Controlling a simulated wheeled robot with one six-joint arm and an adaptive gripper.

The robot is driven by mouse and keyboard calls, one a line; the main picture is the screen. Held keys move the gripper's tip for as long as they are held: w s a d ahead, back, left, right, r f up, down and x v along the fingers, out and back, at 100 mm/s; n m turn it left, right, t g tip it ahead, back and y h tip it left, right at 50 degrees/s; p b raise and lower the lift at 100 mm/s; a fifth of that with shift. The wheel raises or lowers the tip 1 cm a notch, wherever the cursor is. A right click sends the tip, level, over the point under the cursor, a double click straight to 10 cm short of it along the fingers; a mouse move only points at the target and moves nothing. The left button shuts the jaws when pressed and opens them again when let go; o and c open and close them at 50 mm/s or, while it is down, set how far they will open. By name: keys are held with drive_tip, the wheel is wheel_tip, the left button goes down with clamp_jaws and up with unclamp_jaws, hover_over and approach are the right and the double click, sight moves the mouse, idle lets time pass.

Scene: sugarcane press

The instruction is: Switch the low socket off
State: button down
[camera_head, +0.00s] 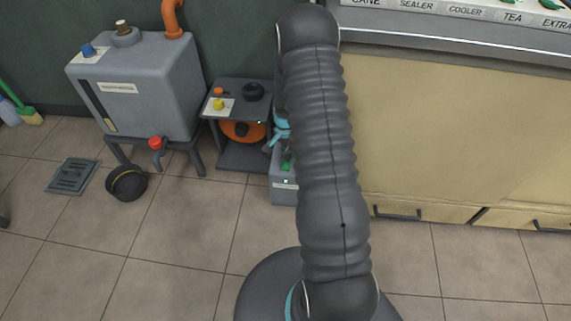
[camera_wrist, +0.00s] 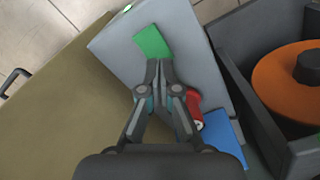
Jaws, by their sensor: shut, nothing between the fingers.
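The low socket (camera_head: 283,193) is a grey box near the floor, between the small dark stand and the cream cabinet. Its upper part is hidden by my arm in the head view. In the wrist view its pale grey top (camera_wrist: 190,35) carries a green patch (camera_wrist: 152,42), a red part (camera_wrist: 193,103) and a blue patch (camera_wrist: 225,135). My gripper (camera_wrist: 159,65) is shut and empty, its fingertips over the grey face just below the green patch. The red part is partly hidden behind the right finger. I cannot tell whether the fingertips touch the face.
The cream cabinet (camera_head: 430,130) stands close on the right. A dark stand (camera_head: 245,157) with an orange reel (camera_head: 243,131) is close on the left. A grey tank (camera_head: 140,85) and a black pot (camera_head: 127,183) are farther left.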

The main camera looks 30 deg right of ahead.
drive_tip(key=shift+f+b, duration=0.9)
drive_tip(key=shift+f, duration=0.3)
idle(0.7)
drive_tip(key=shift+r, duration=0.15)
drive_tip(key=shift+r+p, duration=1.85)
drive_tip(key=shift+r, duration=1.6)
